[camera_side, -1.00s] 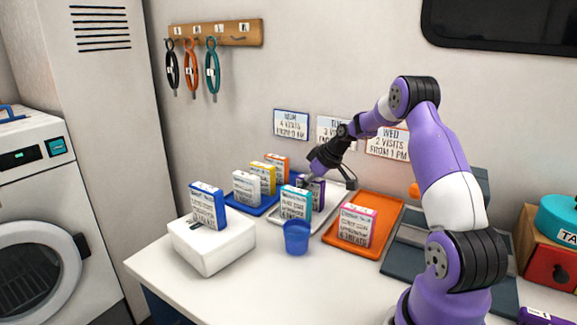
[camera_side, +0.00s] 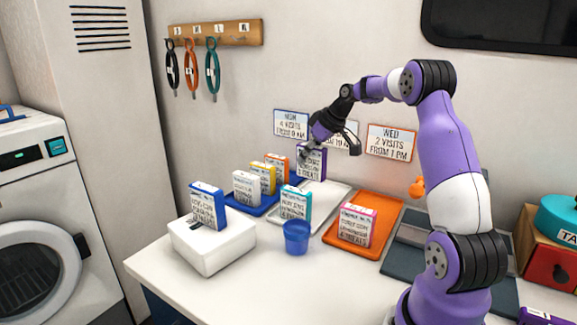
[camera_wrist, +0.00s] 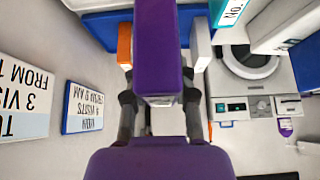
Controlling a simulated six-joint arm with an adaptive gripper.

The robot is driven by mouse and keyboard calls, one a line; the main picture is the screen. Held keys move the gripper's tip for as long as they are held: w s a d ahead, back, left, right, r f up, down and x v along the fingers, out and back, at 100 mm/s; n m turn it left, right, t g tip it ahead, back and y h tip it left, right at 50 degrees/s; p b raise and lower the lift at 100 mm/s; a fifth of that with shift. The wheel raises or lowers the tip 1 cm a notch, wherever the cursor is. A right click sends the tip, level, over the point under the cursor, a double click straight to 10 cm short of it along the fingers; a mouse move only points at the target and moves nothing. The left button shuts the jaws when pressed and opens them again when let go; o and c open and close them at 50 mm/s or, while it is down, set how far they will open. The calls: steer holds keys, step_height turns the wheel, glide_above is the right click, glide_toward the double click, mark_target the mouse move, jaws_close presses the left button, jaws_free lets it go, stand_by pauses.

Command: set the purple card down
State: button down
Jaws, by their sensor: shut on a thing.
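My gripper (camera_side: 312,147) is shut on the purple card (camera_side: 312,164) and holds it upright, raised over the back of the white tray (camera_side: 326,203) near the wall. In the wrist view the purple card (camera_wrist: 157,45) stands between my fingers (camera_wrist: 158,100), its top edge towards the camera. A teal-edged card (camera_side: 296,204) stands in the front of the white tray. The blue tray (camera_side: 270,201), to the left, holds a grey, a yellow and an orange card (camera_side: 278,163). The orange tray (camera_side: 391,216), to the right, holds a pink-edged card (camera_side: 355,225).
A blue-edged card (camera_side: 207,207) stands in a white block (camera_side: 212,246) at front left. A blue cup (camera_side: 296,236) stands before the white tray. Wall signs (camera_side: 391,142) hang behind the trays. The rear of the white tray looks clear. A dark mat (camera_side: 405,260) lies right.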

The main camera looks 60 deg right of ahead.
steer(key=shift+s+r+m+h, duration=0.2)
steer(key=shift+r+m+h, duration=0.15)
steer(key=shift+m, duration=0.15)
steer(key=s+d+m+g+h, duration=0.1)
steer(key=s+m+g+h, duration=0.5)
steer(key=s+m, duration=0.95)
steer(key=shift+m+g, duration=0.3)
steer(key=shift+m, duration=0.25)
steer(key=f, duration=0.6)
steer(key=s+f, duration=0.1)
steer(key=f, duration=0.2)
steer(key=shift+s+f, duration=0.1)
steer(key=shift+f, duration=0.2)
steer(key=c, duration=0.7)
jaws_free()
steer(key=shift+f, duration=0.1)
steer(key=shift+o, duration=0.2)
